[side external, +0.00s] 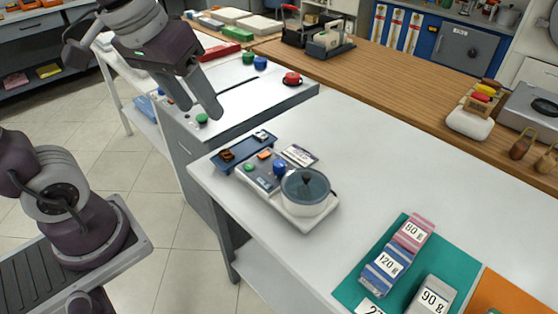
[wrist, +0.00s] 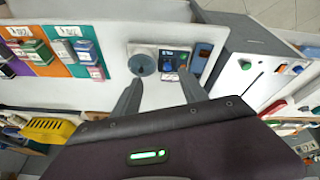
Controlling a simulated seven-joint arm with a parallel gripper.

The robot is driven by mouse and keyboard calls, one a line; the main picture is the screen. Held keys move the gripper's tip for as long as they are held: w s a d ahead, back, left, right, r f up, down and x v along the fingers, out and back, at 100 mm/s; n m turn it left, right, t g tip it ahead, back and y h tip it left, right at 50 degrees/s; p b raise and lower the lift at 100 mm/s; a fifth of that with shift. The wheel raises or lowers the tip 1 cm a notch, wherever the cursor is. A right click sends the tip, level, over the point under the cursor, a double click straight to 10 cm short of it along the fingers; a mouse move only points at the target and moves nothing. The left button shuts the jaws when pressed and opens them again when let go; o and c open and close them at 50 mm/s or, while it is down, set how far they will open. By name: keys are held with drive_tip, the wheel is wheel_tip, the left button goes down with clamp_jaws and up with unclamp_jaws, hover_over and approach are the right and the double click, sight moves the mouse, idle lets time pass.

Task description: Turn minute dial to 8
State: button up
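A small white appliance (side external: 305,219) stands on the white table and carries a round pot with a dark lid (side external: 306,186). Its panel has a blue knob (side external: 280,168), an orange part (side external: 264,154) and a green button (side external: 249,167). The blue knob looks like the minute dial; its markings and setting are too small to read. The appliance (wrist: 158,50) also shows ahead of the fingers in the wrist view. My gripper (side external: 201,108) is raised behind and left of the appliance, apart from it. Its two fingers (wrist: 160,78) are spread with nothing between them.
A blue tray (side external: 228,165) with small items lies beside the appliance. A grey cabinet (side external: 240,95) with green, blue and red knobs stands behind it. Labelled weight blocks (side external: 390,262) sit on a teal mat (side external: 350,291) at the front right. The table's middle is clear.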

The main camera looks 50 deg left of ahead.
drive_tip(key=w+a+f+n+g, duration=0.2)
drive_tip(key=w+f+n, duration=0.25)
drive_tip(key=w, duration=0.65)
drive_tip(key=n+g, duration=0.2)
drive_tip(key=n, duration=0.4)
hover_over(279, 162)
wheel_tip(279, 162, down, 16)
drive_tip(key=shift+d+f, duration=0.15)
drive_tip(key=shift+f, duration=0.1)
drive_tip(key=shift+g, duration=0.3)
wheel_tip(279, 162, down, 8)
drive_tip(key=shift+f, duration=0.2)
clamp_jaws()
